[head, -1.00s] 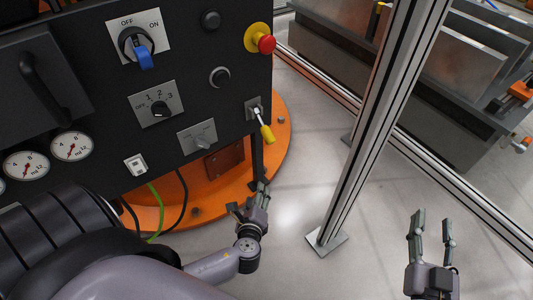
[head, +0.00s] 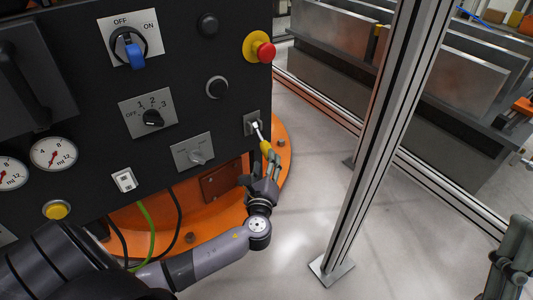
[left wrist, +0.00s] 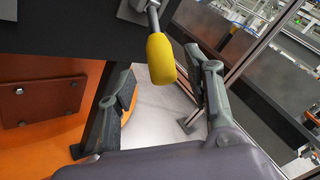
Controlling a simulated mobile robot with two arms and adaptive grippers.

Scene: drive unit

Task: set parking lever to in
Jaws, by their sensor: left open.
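The lever (head: 262,136) with a yellow grip sits on a small plate at the right edge of the black panel and points down. Its yellow grip (left wrist: 160,58) shows large in the left wrist view, with the metal stem above it. My left gripper (head: 268,160) is open just below the lever. In the left wrist view the grip appears between the two spread fingers, which do not close on it; contact cannot be told. My right gripper (head: 515,258) is partly in view at the right edge; its finger opening is unclear.
An orange base (head: 215,222) lies below. A metal post (head: 370,150) stands to the right, with clear floor between.

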